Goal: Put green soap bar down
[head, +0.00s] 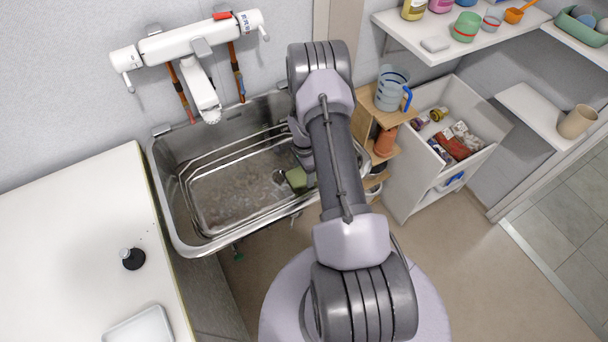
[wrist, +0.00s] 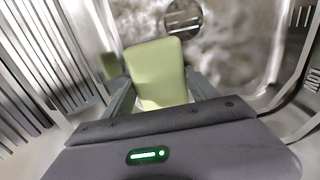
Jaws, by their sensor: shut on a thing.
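The green soap bar (wrist: 157,72) is a pale green block standing between the two fingers of my gripper (wrist: 160,92) in the wrist view. My gripper is shut on it. In the head view the soap bar (head: 297,178) shows at the right part of the steel basin (head: 162,190), beside my arm, which hides most of my gripper. The basin's drain (wrist: 183,18) lies beyond the bar in the wrist view. I cannot tell whether the bar touches the basin.
A white mixer tap (head: 200,45) hangs on the wall above the basin. A wooden shelf stand (head: 372,108) with a jug (head: 391,88) and an open white drawer (head: 415,185) stand at the right.

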